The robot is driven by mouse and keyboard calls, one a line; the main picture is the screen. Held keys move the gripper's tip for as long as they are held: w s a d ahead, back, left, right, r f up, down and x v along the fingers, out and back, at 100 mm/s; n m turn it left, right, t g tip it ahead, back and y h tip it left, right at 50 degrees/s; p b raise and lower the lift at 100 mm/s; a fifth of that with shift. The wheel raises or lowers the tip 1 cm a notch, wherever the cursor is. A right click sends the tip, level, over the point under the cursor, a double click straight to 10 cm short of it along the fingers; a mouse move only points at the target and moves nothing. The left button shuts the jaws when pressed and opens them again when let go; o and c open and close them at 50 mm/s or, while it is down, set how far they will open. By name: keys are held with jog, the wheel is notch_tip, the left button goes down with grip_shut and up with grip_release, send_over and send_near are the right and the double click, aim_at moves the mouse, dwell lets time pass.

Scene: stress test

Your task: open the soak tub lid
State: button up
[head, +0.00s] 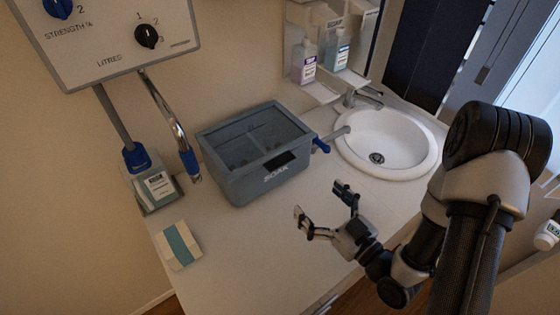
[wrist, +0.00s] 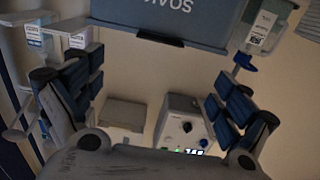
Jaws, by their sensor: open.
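The grey soak tub (head: 243,184) stands on the counter against the wall, with "SOAK" on its front. Its lid (head: 262,128) looks closed, a see-through panel in a grey frame. A black patch (head: 279,160) sits at the lid's front edge; I cannot tell if it is a grip. A blue-handled tap (head: 322,146) is on the tub's right side. My gripper (head: 318,198) is open and empty, in front and to the right of the tub, apart from it. The wrist view shows the tub (wrist: 175,22) upside down beyond my spread fingers (wrist: 160,85).
A white sink (head: 395,150) with a faucet is right of the tub. Two bottles (head: 305,62) stand on a wall shelf. A dosing panel (head: 110,40) and hose (head: 170,115) hang at left, above a labelled container (head: 158,188). A small box (head: 178,246) lies at the counter's left edge.

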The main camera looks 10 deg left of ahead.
aim_at(283, 165)
jog(key=b+x, duration=0.4)
jog(key=x, duration=1.2)
jog(key=shift+a, duration=0.1)
jog(key=shift+c, duration=0.5)
